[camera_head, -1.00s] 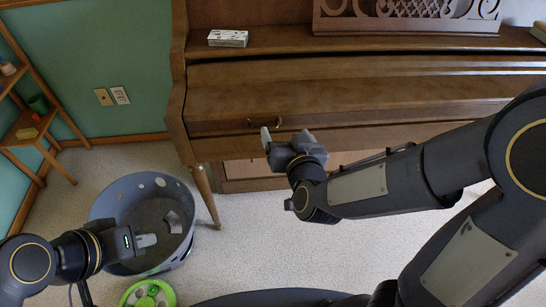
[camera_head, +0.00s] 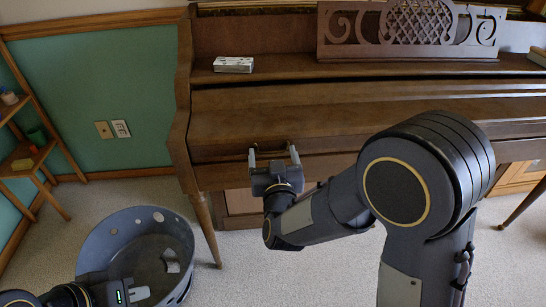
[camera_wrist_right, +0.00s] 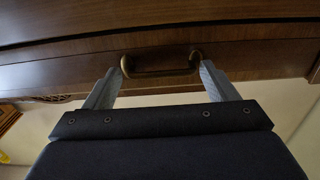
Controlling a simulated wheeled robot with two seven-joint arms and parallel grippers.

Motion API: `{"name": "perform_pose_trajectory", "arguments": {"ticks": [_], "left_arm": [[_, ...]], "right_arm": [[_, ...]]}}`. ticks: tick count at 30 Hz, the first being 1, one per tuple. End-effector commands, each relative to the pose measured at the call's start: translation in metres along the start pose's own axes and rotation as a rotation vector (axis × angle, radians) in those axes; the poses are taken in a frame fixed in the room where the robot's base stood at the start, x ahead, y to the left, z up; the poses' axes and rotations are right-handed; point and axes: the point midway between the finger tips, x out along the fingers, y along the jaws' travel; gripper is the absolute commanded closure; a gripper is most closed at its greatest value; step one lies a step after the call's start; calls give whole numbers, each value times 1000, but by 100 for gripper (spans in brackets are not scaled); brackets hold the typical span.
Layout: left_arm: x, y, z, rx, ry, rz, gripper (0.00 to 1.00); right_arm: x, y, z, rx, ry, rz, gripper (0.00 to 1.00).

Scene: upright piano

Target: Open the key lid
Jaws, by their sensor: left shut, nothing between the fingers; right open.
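The brown wooden key lid (camera_head: 330,108) of the upright piano is shut. A small brass handle (camera_wrist_right: 160,63) sits on its front face. My right gripper (camera_head: 273,152) is open, with its two fingers pointing at the handle. In the right wrist view the fingertips (camera_wrist_right: 160,72) are on either side of the handle, close to its two ends. I cannot tell whether they touch it. In the head view the handle is partly hidden by the fingers. My left gripper (camera_head: 139,294) is shut and empty, low at the left over the grey bin.
A grey round bin (camera_head: 120,222) stands on the floor left of the piano leg (camera_head: 206,225). A white box (camera_head: 233,64) and a carved music stand (camera_head: 410,35) are on the piano top. A wooden shelf (camera_head: 30,160) stands at far left.

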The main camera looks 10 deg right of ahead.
Motion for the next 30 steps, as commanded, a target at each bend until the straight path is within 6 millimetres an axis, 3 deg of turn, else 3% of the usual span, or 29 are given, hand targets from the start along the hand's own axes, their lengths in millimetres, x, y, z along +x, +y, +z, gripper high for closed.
{"name": "perform_pose_trajectory", "arguments": {"ticks": [6,18,25,30], "left_arm": [[0,0,0,0,0,0,100],[0,0,0,0,0,0,100],[-8,4,-4,0,0,0,100],[-31,14,-15,0,0,0,100]], "right_arm": [[0,0,0,0,-1,0,21],[0,1,0,0,-1,3,72],[4,2,-6,0,-20,6,72],[17,3,-22,0,-75,8,72]]}}
